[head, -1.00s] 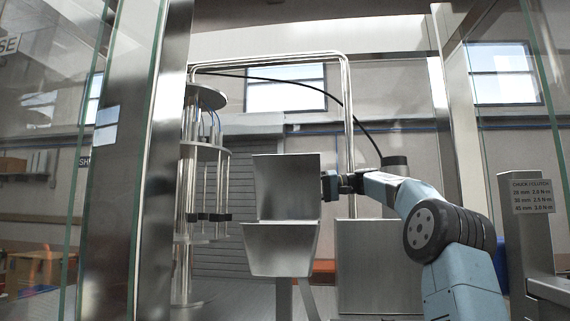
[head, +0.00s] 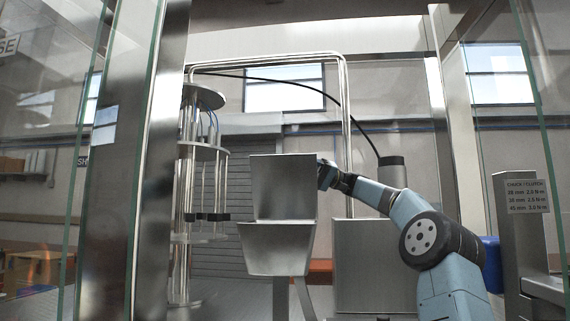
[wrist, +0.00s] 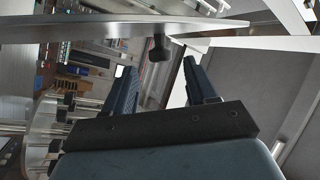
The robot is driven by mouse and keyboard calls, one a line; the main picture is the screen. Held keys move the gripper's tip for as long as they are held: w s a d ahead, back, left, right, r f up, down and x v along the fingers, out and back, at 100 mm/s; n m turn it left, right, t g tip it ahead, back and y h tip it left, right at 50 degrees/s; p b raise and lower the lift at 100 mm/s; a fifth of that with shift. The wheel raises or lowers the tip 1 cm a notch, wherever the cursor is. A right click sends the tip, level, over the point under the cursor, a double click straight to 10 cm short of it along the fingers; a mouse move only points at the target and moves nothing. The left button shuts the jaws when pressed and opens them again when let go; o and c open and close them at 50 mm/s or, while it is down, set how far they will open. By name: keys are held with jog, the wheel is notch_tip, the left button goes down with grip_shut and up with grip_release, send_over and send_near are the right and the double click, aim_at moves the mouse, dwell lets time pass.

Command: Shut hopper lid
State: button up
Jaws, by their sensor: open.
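The hopper (head: 275,248) is a tapered bare-metal bin at the middle of the head view. Its lid (head: 284,187) is a flat metal panel standing upright above the bin's far side, so the hopper is open. My gripper (head: 325,172) is at the lid's right edge near the top, and its fingertips are partly hidden there. In the wrist view my gripper (wrist: 160,75) has its two dark fingers apart with nothing between them. A metal panel edge (wrist: 130,28), likely the lid's, crosses beyond the fingertips with a small dark knob (wrist: 158,48) under it. Contact cannot be told.
A metal carousel (head: 205,150) with rods and discs stands left of the hopper. A plain metal box (head: 372,265) stands to its right, below my arm. A bent tube frame (head: 345,110) rises behind. Metal posts and glass panels flank both sides.

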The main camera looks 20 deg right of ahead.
aim_at(284, 162)
jog(key=x, duration=0.6)
jog(key=shift+a, duration=0.3)
grip_shut()
